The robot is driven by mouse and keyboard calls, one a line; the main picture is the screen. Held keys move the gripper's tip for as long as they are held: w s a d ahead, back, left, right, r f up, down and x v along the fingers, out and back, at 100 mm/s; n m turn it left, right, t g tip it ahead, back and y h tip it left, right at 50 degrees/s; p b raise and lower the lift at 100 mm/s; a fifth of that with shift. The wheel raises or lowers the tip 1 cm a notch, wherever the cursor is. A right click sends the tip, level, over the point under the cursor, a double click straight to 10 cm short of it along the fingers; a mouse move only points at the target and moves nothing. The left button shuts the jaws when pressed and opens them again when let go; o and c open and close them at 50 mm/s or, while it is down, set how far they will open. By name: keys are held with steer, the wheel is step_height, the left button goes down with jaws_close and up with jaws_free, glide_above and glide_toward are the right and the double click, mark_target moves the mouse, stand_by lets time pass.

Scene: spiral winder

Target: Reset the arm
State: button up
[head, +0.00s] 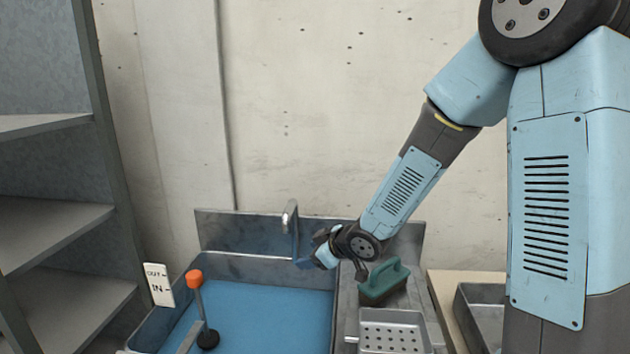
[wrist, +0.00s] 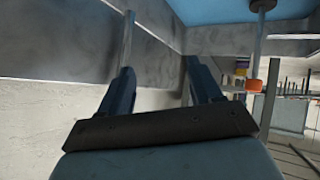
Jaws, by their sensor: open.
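My arm reaches down from the upper right in the head view, and my gripper (head: 305,262) is at the back of a sink with blue water or a blue floor (head: 265,315). In the wrist view my gripper (wrist: 160,75) shows two dark blue fingers spread apart, with nothing between them. A grey tap (head: 291,218) stands right behind the gripper in the head view. Whether the gripper touches the tap cannot be told. The wrist picture is tilted, with the blue area at its top.
A green-handled block (head: 383,283) stands close to my wrist, behind a perforated metal tray (head: 392,333). An orange-topped lever (head: 197,290) and an OUT/IN sign (head: 158,284) are at the left. Shelves (head: 55,230) stand far left. A metal bin (head: 480,312) is at right.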

steer(key=s+d+r+m+t+h, duration=0.1)
steer(key=s+d+r+m+h, duration=0.25)
steer(key=d+r, duration=0.4)
steer(key=s+d+r+m+h, duration=0.2)
steer(key=d+r+m+h, duration=0.25)
steer(key=d, duration=0.55)
steer(key=s+d+r+m+g, duration=0.1)
steer(key=s+d+r+m, duration=0.1)
steer(key=s, duration=0.8)
steer(key=s+d+r+m+g, duration=0.1)
steer(key=s+d+r+m, duration=0.2)
steer(key=s, duration=0.6)
steer(key=shift+s+d+r+g, duration=0.3)
steer(key=shift+s+d+r, duration=0.1)
steer(key=shift+d+r, duration=0.65)
steer(key=shift+a+r, duration=0.1)
stand_by(1.8)
